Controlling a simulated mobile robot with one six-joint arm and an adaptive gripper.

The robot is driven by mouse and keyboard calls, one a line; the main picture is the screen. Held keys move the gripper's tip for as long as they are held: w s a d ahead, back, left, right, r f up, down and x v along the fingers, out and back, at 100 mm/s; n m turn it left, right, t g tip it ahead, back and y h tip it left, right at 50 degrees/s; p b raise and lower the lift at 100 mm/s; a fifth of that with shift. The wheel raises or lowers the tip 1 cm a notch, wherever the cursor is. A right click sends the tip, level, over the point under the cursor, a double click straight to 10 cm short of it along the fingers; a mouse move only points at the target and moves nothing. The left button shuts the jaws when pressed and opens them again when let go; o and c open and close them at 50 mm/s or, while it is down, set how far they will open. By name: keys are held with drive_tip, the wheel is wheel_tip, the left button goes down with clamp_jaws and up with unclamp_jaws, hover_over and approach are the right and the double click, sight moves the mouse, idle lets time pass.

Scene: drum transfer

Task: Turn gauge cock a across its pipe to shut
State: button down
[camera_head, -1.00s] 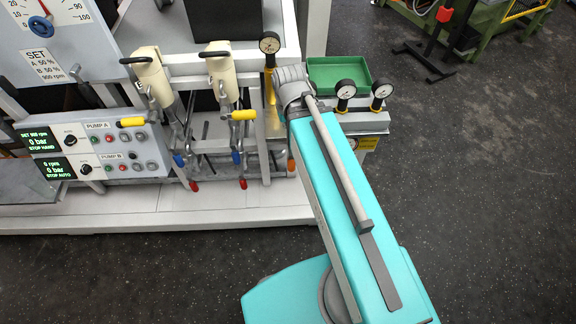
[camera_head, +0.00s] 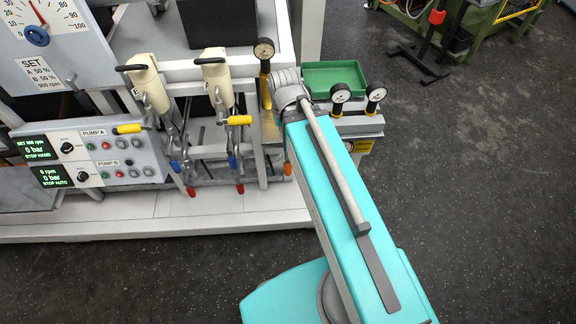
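I cannot tell which cock is gauge cock a; no label for it is readable. Yellow fittings show under the pair. My teal arm reaches up from the bottom right to the bench, its grey joint (camera_head: 287,82) left of the green tray. My gripper is not in view; the arm hides the area beyond and below that joint.
Two cream-bodied units, left (camera_head: 149,83) and right (camera_head: 217,78), stand on the frame with yellow-handled levers below. The pump panel (camera_head: 92,154) is at left, the green tray (camera_head: 333,76) right of my arm. The dark floor (camera_head: 470,200) at right is clear.

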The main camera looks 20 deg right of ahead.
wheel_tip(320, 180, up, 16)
drive_tip(key=p, duration=1.6)
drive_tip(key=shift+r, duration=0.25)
